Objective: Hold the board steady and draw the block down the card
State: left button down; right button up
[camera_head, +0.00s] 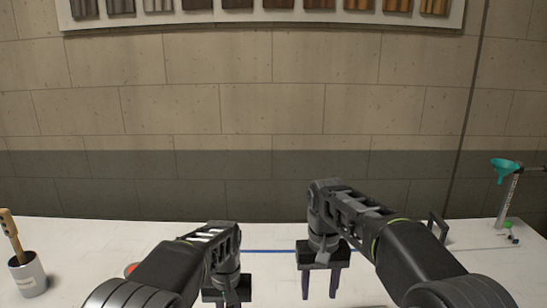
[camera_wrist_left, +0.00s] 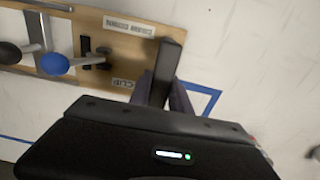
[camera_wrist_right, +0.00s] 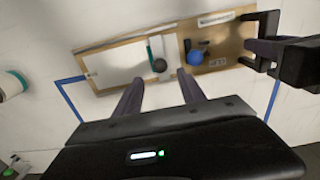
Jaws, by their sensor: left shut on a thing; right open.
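A wooden board (camera_wrist_right: 113,48) with a white card (camera_wrist_right: 122,68) lies on the table inside blue tape marks. A slim bar with a dark ball knob (camera_wrist_right: 159,66) sits across the card; which part is the block, I cannot tell. A blue ball knob (camera_wrist_right: 194,57) is at the board's clip end. My left gripper (camera_wrist_left: 163,92) is shut on the black upright handle (camera_wrist_left: 168,55) at that end. The left gripper also shows in the head view (camera_head: 226,292). My right gripper (camera_wrist_right: 158,88) is open and empty, its fingers near the board's edge, short of the dark knob; it also shows in the head view (camera_head: 320,285).
A cup with a wooden-handled brush (camera_head: 28,272) stands at the left of the table. A teal-and-white roll-like object (camera_wrist_right: 12,85) lies beyond the tape. My arms hide the board in the head view.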

notch_tip(320, 180, down, 10)
jog(key=shift+r, duration=0.1)
dwell(0.4)
grip_shut()
dwell(0.6)
jog(key=shift+d, duration=0.1)
dwell(0.5)
jog(key=shift+w+d, duration=0.1)
jog(key=shift+d, duration=2)
